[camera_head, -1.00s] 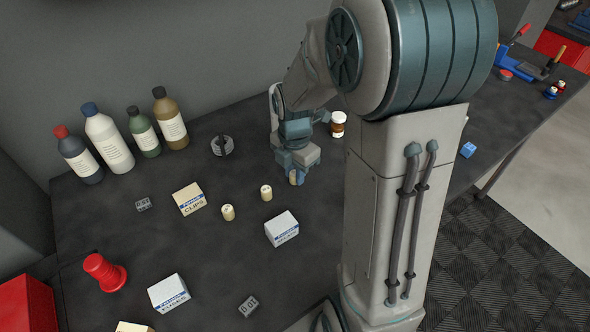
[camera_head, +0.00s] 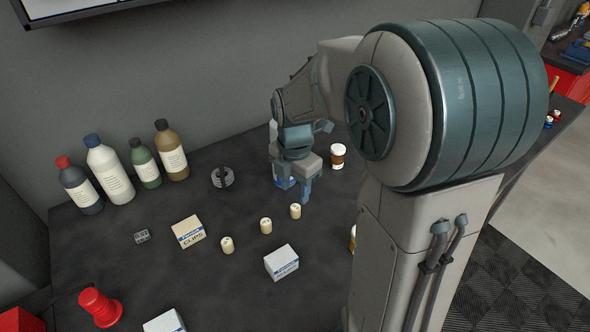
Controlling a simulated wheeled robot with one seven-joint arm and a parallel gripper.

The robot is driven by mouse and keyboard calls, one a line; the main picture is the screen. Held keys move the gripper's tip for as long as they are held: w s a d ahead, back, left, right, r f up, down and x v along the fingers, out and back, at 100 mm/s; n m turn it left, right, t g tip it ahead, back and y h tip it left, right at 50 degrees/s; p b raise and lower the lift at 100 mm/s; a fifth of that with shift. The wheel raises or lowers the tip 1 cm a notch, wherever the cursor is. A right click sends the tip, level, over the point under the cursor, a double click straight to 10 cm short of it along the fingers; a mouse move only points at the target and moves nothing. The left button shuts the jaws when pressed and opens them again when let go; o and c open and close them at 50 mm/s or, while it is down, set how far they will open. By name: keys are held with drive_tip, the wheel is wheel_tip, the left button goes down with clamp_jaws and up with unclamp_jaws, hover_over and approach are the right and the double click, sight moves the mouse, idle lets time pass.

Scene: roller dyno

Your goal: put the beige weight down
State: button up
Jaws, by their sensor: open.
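Three small beige weights stand upright on the dark bench: one nearest my gripper (camera_head: 295,211), a middle one (camera_head: 266,225) and a left one (camera_head: 227,245). My gripper (camera_head: 291,187) is open, pointing down just behind the nearest weight in the picture. That weight stands clear of the fingers, with its whole front showing. A small blue and white patch shows at the fingers, and I cannot tell what it belongs to.
A clips box (camera_head: 188,232) and a white box (camera_head: 282,262) lie nearby. Bottles (camera_head: 108,168) line the back left. A slotted round metal piece (camera_head: 222,177) and a brown jar (camera_head: 338,156) stand behind. A red spool (camera_head: 100,307) is front left. My arm hides the right side.

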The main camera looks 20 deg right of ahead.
sight(295, 206)
wheel_tip(295, 206, up, 5)
drive_tip(key=s+m+t, duration=0.3)
drive_tip(key=s+m, duration=1.1)
drive_tip(key=m, duration=0.9)
drive_tip(key=shift+s+r+m, duration=0.15)
drive_tip(key=shift+m, duration=0.25)
